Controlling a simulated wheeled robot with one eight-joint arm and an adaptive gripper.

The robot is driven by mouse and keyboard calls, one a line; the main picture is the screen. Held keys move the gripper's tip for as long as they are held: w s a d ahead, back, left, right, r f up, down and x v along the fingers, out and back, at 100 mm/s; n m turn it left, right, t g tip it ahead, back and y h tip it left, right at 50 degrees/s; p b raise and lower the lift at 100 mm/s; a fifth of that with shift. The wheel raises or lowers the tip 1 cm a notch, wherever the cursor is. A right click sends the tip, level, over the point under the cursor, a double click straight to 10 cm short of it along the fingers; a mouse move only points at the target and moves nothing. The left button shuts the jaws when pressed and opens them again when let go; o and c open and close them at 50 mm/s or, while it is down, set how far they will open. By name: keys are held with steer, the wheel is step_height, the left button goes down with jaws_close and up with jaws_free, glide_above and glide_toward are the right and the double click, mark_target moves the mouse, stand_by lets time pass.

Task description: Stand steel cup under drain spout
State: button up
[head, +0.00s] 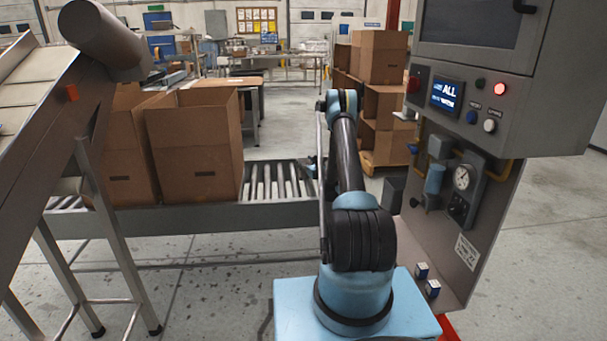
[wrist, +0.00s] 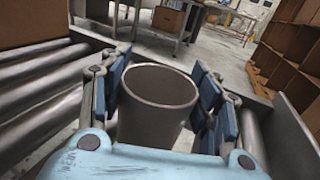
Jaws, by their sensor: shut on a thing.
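The steel cup (wrist: 158,112) is grey, round and open at the top. It sits between the blue finger pads of my gripper (wrist: 163,98) in the wrist view, and the gripper is shut on it. The cup's lower part is hidden by my gripper, so I cannot tell whether it touches the rollers. In the head view the gripper is mostly hidden behind my arm at the roller conveyor, and the cup cannot be made out. On the control panel at right is a blue cylindrical air unit (head: 434,180); I cannot clearly identify a drain spout on it.
The roller conveyor (head: 275,214) runs across behind my arm, with open cardboard boxes (head: 196,148) on its left. A steel chute (head: 38,130) stands at far left. The control cabinet (head: 515,95) overhangs at right. Shelved boxes (head: 380,60) stand behind.

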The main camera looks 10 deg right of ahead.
step_height(320, 180, up, 10)
stand_by(0.7)
